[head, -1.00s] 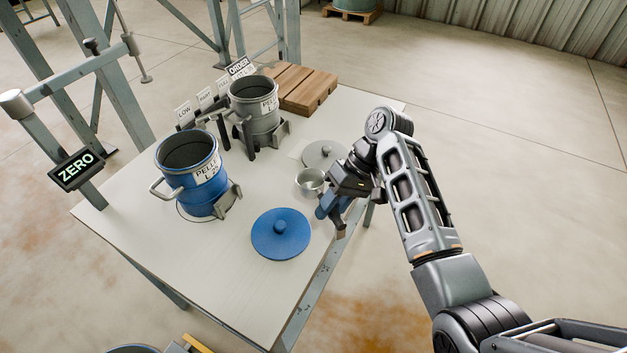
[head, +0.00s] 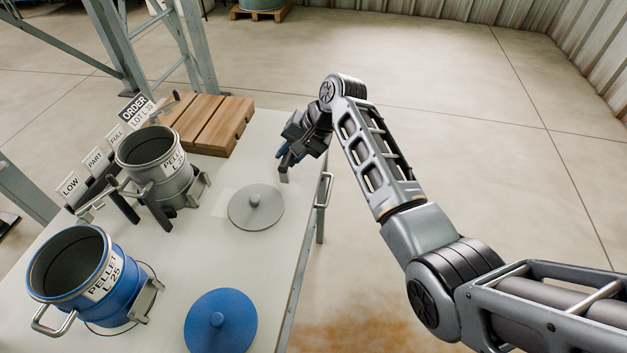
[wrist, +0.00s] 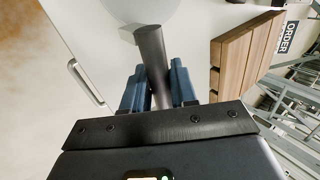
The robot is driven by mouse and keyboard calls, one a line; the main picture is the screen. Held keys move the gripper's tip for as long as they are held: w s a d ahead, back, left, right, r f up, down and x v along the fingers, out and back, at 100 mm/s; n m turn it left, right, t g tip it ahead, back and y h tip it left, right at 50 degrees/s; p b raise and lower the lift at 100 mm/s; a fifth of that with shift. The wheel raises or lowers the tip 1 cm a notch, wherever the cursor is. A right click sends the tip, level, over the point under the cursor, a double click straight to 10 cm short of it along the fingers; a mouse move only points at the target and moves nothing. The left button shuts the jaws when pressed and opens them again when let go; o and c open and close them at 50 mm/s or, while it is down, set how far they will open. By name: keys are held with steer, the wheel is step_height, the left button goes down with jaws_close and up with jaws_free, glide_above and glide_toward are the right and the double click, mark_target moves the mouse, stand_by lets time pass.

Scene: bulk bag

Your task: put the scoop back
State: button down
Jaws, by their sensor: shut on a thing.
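My gripper (head: 289,156) is above the far right part of the table, beyond the grey lid. Its blue fingers (wrist: 160,85) are shut on a dark grey rod, the scoop's handle (wrist: 151,50), in the wrist view. In the head view a short grey end of the scoop (head: 284,174) shows below the fingers. The scoop's bowl cannot be made out now; the gripper probably hides it.
A blue pail (head: 75,270) and a grey pail (head: 150,150) stand at left. A blue lid (head: 221,325) and grey lid (head: 256,207) lie on the table (head: 180,255). Wooden slats (head: 212,124) are behind; a rail handle (head: 324,190) is on the right edge.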

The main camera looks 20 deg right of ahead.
steer(key=w+a+r+m+t+h, duration=0.1)
steer(key=w+a+r+m+t, duration=0.2)
steer(key=w, duration=0.4)
steer(key=shift+m+g, duration=0.3)
steer(key=shift+g, duration=0.3)
steer(key=f+b, duration=0.5)
steer(key=shift+s+d+f, duration=0.15)
steer(key=shift+d+f, duration=0.1)
steer(key=shift+d, duration=0.1)
steer(key=shift+f+b, duration=0.65)
steer(key=shift+f, duration=0.65)
steer(key=c, duration=0.8)
jaws_free()
